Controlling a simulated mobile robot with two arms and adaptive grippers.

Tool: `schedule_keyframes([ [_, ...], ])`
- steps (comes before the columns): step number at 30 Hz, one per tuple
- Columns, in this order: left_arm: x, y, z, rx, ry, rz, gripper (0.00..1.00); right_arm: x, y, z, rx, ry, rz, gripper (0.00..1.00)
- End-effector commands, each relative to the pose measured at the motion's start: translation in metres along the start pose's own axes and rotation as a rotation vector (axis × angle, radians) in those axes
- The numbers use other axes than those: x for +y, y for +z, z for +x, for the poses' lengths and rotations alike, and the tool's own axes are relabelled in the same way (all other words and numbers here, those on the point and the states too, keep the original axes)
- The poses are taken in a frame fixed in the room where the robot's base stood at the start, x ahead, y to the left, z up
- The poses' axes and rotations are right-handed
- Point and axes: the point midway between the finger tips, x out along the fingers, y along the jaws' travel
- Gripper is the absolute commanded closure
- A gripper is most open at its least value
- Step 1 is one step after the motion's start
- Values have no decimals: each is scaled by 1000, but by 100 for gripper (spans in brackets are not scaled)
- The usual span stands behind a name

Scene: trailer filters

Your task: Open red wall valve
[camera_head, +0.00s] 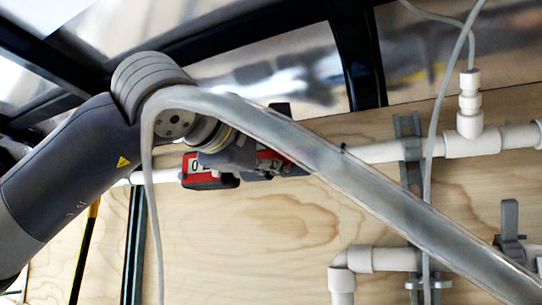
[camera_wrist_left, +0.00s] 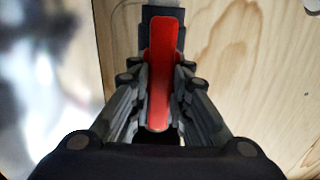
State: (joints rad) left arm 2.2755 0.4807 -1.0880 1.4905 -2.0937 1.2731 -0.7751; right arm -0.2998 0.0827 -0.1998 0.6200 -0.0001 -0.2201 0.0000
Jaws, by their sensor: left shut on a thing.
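The red valve handle (camera_wrist_left: 163,45) stands upright in the picture in the left wrist view, between the two fingers of my left gripper (camera_wrist_left: 160,80). The fingers are shut on it from both sides. In the head view my left gripper (camera_head: 262,160) is at the white wall pipe, with a bit of red showing beside it. A red block with a white label (camera_head: 197,171) sits just left of the gripper on the same pipe line. The gripper and a hose partly hide the valve there. My right gripper is not in view.
A thick grey hose (camera_head: 350,180) crosses in front of the arm and wall. White pipes (camera_head: 470,142) run along the plywood wall (camera_head: 260,240). A grey-handled fitting (camera_head: 510,222) is at the far right. Dark frame bars (camera_head: 355,50) and shiny panels lie above.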

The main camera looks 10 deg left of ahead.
Motion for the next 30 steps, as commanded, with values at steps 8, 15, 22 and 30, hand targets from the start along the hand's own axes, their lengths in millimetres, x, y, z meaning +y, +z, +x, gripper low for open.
schedule_keyframes([
  [8, -2, 2, 0, -2, -3, 15, 100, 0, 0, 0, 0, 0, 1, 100],
  [15, -2, 2, 0, -1, -2, 12, 62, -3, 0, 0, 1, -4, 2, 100],
  [22, -1, 1, -1, 0, -1, 8, 62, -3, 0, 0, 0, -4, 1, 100],
  [30, 1, 1, -36, 0, 4, 10, 62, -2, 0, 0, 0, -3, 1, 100],
])
